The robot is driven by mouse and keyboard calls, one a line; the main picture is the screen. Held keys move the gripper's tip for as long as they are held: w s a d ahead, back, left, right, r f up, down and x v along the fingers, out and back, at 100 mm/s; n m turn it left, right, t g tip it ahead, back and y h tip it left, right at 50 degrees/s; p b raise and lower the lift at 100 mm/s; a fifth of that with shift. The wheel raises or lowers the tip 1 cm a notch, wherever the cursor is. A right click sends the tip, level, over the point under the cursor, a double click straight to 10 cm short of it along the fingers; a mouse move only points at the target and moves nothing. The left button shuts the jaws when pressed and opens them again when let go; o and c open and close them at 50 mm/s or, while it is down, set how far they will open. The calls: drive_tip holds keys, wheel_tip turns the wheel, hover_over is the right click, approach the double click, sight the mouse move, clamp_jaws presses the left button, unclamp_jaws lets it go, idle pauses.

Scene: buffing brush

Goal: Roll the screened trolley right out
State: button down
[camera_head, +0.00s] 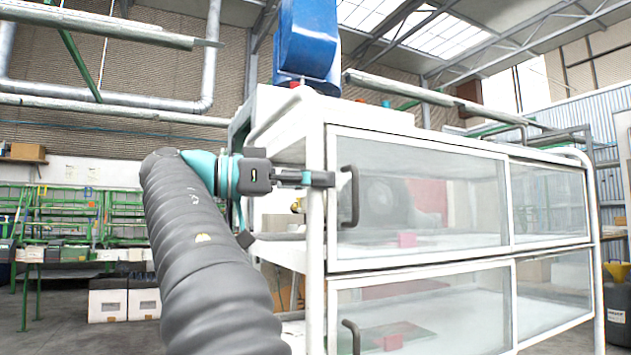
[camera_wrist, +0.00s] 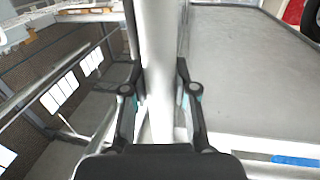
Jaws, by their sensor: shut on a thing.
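The screened trolley (camera_head: 420,258) is a white frame with clear sliding panels on two levels, standing at the centre and right of the head view. My gripper (camera_head: 322,179) is at its near left corner, shut on the white upright post (camera_head: 315,235). In the wrist view the post (camera_wrist: 159,55) runs between the two fingers. A black handle (camera_head: 353,196) on the upper panel is just right of my fingertips. A second black handle (camera_head: 352,337) is on the lower panel. Pink blocks and blurred items show behind the panels. The trolley's wheels are out of view.
A blue machine (camera_head: 307,40) rises above the trolley's left end. Green shelving (camera_head: 75,225) with white boxes (camera_head: 108,300) stands at the back left. A dark container (camera_head: 618,305) is close to the trolley's right end. Bare floor (camera_head: 55,325) shows at the lower left.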

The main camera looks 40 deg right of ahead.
drive_tip(key=c, duration=0.9)
unclamp_jaws()
drive_tip(key=shift+a, duration=0.1)
